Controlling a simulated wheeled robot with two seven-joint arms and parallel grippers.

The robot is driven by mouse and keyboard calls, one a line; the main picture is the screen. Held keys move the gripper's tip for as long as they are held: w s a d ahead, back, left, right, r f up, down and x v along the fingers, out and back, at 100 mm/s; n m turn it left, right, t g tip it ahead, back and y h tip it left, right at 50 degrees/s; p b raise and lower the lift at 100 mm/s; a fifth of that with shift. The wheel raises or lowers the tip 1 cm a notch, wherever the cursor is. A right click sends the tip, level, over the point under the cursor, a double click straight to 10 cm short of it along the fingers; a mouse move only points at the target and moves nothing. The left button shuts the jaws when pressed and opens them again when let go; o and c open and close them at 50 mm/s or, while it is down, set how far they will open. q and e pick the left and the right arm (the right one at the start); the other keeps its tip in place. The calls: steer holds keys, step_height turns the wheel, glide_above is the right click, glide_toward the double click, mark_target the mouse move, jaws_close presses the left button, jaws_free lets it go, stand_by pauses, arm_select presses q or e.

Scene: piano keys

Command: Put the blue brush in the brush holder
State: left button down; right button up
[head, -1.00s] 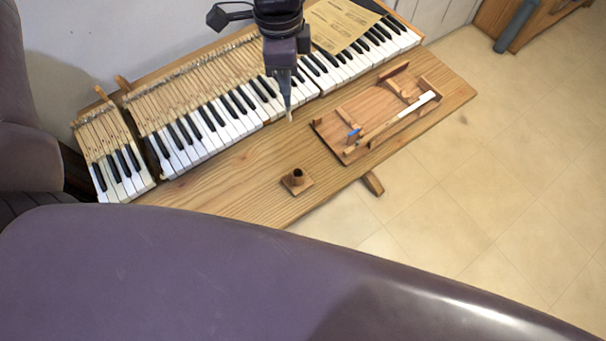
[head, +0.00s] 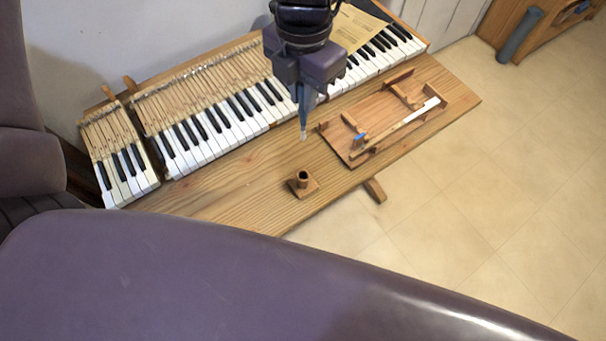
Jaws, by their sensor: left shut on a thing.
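My left gripper (head: 304,100) comes down from the top of the head view and is shut on a slim bluish thing with a pale tip, which looks like the blue brush (head: 304,122). The brush points down, roughly upright, and appears just above the wooden bench top. The gripper hides its upper part. The brush holder (head: 303,178), a small wooden base with a round, dark-mouthed cup, stands on the bench near its front edge. The brush tip appears behind the holder in the picture, apart from it. My right gripper is not in view.
Piano keys (head: 225,120) run along the back of the bench (head: 240,190). A wooden piano-action model (head: 385,115) with a small blue part stands to the right. A paper sheet (head: 350,30) lies on the keys. Bare bench surrounds the holder.

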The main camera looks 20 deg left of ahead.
mark_target(303, 123)
arm_select(q)
step_height(303, 123, down, 20)
steer(key=shift+r+b, duration=0.15)
steer(key=shift+b, duration=0.25)
steer(key=shift+f, duration=0.2)
steer(key=c, duration=1.4)
jaws_free()
steer(key=shift+r, duration=0.15)
step_height(303, 123, up, 12)
steer(key=shift+r, duration=0.1)
